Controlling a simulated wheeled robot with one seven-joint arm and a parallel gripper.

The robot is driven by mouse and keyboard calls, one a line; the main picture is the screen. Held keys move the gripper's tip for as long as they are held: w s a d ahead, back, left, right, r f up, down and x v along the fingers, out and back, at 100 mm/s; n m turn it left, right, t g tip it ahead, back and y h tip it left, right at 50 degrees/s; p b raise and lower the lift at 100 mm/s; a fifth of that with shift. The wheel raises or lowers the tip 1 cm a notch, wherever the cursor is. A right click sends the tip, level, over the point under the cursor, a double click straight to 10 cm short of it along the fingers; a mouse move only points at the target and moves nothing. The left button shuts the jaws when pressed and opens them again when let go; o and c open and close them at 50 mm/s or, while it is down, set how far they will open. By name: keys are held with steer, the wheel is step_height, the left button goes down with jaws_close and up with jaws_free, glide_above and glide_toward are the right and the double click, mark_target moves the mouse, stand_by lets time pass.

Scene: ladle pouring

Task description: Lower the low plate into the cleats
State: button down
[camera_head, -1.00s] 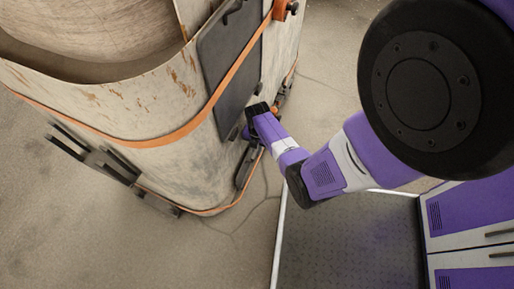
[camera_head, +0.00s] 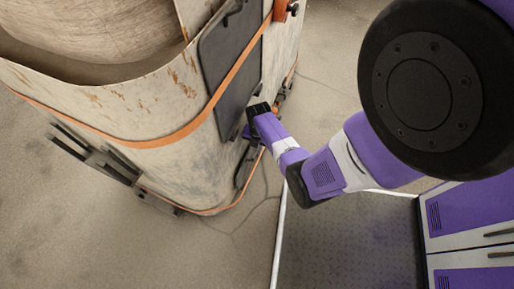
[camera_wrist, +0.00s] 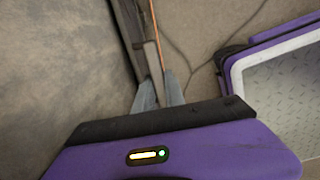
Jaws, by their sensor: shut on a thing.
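My gripper (camera_head: 247,133) is at the right side of the large pale, scuffed vessel (camera_head: 165,105), near the lower end of a dark plate (camera_head: 232,65) on its wall. In the wrist view, the grey fingers of my gripper (camera_wrist: 159,82) are closed around a thin grey strip, which I take to be the low plate (camera_wrist: 152,62). Its full outline is hidden. In the head view, a dark long piece (camera_head: 246,168) shows low on the wall beneath my gripper. I cannot tell whether it is the plate or a cleat, nor how the held plate sits against the cleats.
An orange band (camera_head: 165,140) runs round the vessel and across the dark plate. Dark brackets (camera_head: 95,155) stick out at its left. A grey ribbed deck (camera_head: 350,245) and purple-white cabinets (camera_head: 468,220) are at the lower right.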

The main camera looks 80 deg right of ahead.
steer(key=shift+f+b, duration=1.05)
steer(key=shift+f, duration=0.35)
steer(key=shift+w+f+b, duration=0.1)
steer(key=shift+f+b, duration=0.4)
steer(key=shift+f, duration=0.1)
steer(key=c, duration=1.3)
jaws_free()
steer(key=shift+w, duration=0.1)
steer(key=r+p, duration=0.1)
steer(key=r, duration=0.1)
steer(key=r+p, duration=0.1)
steer(key=r, duration=0.2)
steer(key=r+p, duration=0.1)
steer(key=r, duration=0.1)
steer(key=shift+s+a+r+p, duration=0.1)
steer(key=shift+s+r+p, duration=0.15)
steer(key=shift+r+p, duration=0.15)
steer(key=shift+a+f, duration=0.1)
